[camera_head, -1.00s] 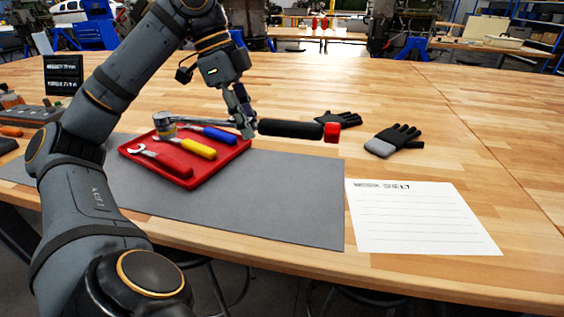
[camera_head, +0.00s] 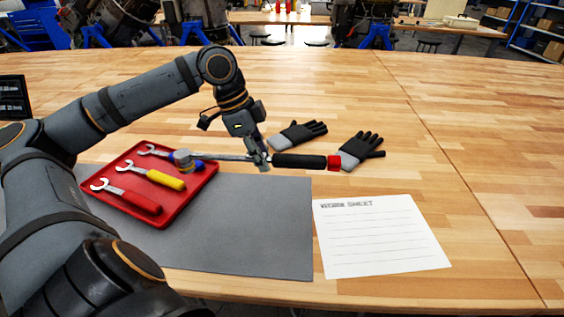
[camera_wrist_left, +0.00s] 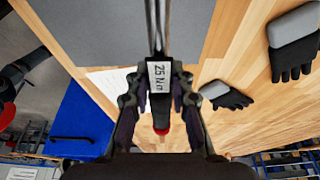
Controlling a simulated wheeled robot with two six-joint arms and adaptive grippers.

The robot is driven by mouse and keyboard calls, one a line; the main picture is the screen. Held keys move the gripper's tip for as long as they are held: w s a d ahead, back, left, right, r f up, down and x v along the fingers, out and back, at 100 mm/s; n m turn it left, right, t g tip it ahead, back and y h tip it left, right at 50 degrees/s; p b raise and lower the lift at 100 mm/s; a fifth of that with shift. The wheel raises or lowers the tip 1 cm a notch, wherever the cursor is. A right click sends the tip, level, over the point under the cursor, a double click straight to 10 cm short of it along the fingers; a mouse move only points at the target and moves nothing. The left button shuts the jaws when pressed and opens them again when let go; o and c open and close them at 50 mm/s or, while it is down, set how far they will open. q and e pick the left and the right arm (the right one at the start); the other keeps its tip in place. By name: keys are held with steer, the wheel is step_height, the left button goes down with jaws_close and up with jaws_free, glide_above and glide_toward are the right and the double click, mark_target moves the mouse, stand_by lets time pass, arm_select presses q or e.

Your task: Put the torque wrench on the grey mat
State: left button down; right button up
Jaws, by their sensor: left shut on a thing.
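The torque wrench has a black handle (camera_head: 300,161) with a red end, a steel shaft and a round head (camera_head: 183,160). My left gripper (camera_head: 259,160) is shut on it where shaft and handle meet. The wrench is held roughly level above the table, its head over the red tray and its handle pointing right. In the left wrist view a white tag (camera_wrist_left: 159,76) reading 25 Nm shows between the fingers. The grey mat (camera_head: 255,235) lies flat below and in front; its top shows bare right of the tray. My right gripper is out of view.
The red tray (camera_head: 181,204) holds red, yellow and blue-handled wrenches on the mat's left part. Two dark gloves (camera_head: 297,135) (camera_head: 360,150) lie behind the handle, its red end overlapping the right one in view. A white work sheet (camera_head: 380,236) lies right of the mat.

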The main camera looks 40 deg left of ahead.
arm_select(q)
steer(key=d+p, duration=0.1)
steer(key=p, duration=0.1)
steer(key=w+f+p, duration=0.1)
steer(key=p, duration=0.1)
steer(key=shift+w+d+f+p, duration=0.2)
steer(key=shift+d+p, duration=0.1)
steer(key=shift+d, duration=0.1)
steer(key=x, duration=0.3)
steer(key=shift+w+d+f, duration=0.25)
steer(key=shift+w+f, duration=0.05)
steer(key=shift+w, duration=0.2)
steer(key=shift+w+d+f, duration=0.25)
steer(key=shift+d+f, duration=0.05)
steer(key=shift+f, duration=0.2)
step_height(320, 180, down, 3)
steer(key=shift+f, duration=0.1)
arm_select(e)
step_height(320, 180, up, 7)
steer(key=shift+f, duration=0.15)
arm_select(q)
steer(key=shift+d+f, duration=0.1)
steer(key=shift+f, duration=0.2)
steer(key=shift+f, duration=0.35)
steer(key=c, duration=1.2)
jaws_free()
